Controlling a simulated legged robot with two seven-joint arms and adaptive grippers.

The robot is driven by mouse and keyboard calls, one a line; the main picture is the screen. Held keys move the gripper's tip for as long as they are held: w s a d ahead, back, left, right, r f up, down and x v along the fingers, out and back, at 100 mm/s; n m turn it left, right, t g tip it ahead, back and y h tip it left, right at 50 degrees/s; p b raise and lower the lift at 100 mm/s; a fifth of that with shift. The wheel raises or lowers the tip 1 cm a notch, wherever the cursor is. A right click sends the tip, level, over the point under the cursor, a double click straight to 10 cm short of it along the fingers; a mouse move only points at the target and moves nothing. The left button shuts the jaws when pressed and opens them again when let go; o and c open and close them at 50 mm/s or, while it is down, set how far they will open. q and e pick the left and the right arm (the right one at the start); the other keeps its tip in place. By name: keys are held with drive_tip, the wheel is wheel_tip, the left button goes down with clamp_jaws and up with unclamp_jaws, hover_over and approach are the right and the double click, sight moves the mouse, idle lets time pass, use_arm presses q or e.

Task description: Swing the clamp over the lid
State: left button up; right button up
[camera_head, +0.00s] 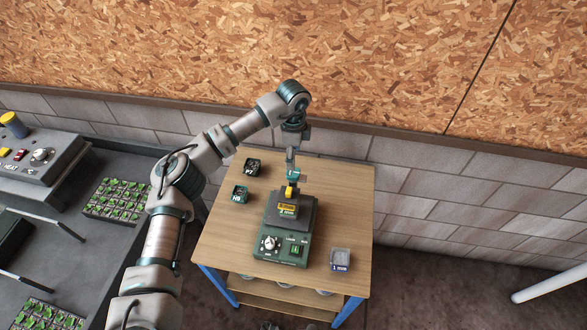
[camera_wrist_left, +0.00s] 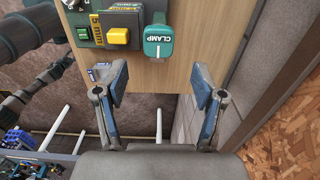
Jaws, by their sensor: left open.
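The mixer has a green base (camera_head: 281,245) with a dial and a green switch, and stands on a small wooden table. A yellow-labelled block sits on its dark top (camera_head: 302,216); a yellow block (camera_wrist_left: 118,36) shows in the left wrist view. The teal clamp handle (camera_wrist_left: 158,42), marked CLAMP, is beside the yellow block, at the mixer's edge. My left gripper (camera_head: 292,165) is above the clamp side of the mixer. In the left wrist view my left gripper (camera_wrist_left: 160,82) is open and empty, with the clamp handle just beyond its fingertips. I cannot make out a separate lid clearly. My right gripper is not in view.
A small clear box (camera_head: 340,259) is at right. A grey bench (camera_head: 84,248) with seedling trays (camera_head: 117,201) stands left. A wall (camera_head: 440,205) is behind.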

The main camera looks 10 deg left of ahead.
sight(293, 172)
use_arm(q)
wheel_tip(293, 172, down, 7)
drive_tip(key=shift+f, duration=0.2)
drive_tip(key=shift+s, duration=0.1)
drive_tip(key=c, duration=1.1)
